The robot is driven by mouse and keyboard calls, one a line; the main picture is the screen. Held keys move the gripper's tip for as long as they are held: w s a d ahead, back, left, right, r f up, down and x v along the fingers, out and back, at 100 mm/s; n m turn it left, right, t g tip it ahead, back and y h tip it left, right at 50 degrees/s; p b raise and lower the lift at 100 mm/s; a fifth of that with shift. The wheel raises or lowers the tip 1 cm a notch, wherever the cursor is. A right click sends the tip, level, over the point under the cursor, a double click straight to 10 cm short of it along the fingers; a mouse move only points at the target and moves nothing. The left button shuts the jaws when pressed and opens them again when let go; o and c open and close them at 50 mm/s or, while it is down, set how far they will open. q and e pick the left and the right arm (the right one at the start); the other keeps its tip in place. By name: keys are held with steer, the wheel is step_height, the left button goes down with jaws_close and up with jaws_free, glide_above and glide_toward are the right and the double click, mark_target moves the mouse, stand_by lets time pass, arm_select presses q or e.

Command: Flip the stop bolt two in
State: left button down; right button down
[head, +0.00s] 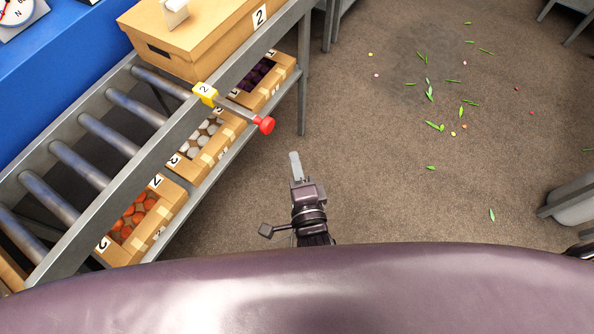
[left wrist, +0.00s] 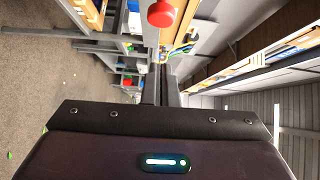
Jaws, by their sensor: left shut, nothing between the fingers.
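Stop bolt two is a rod in a yellow block marked 2 (head: 205,93) on the conveyor's side rail. Its rod sticks out from the rail over the aisle and ends in a red knob (head: 265,125). The knob also shows at the top of the left wrist view (left wrist: 161,14), beyond the fingertips. My left gripper (head: 295,155) is shut and empty, apart from the knob, below and to the right of it in the head view. Its shut fingers show in the left wrist view (left wrist: 160,84).
A cardboard box marked 2 (head: 195,45) stands on the rollers (head: 108,135) just behind the bolt.

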mark_target(273, 124)
arm_select(q)
steer(key=shift+w+a+f+p, duration=0.1)
steer(key=shift+w+a+p, duration=0.2)
steer(key=shift+w+a, duration=0.65)
steer(key=shift+w+a+p, duration=0.25)
steer(key=shift+w+a, duration=0.05)
steer(key=shift+w, duration=1.15)
steer(key=shift+w+a+f+p, duration=0.1)
steer(key=shift+w+a+p, duration=0.2)
steer(key=shift+w+a, duration=0.65)
steer(key=shift+w+d, duration=0.25)
steer(key=shift+d, duration=0.05)
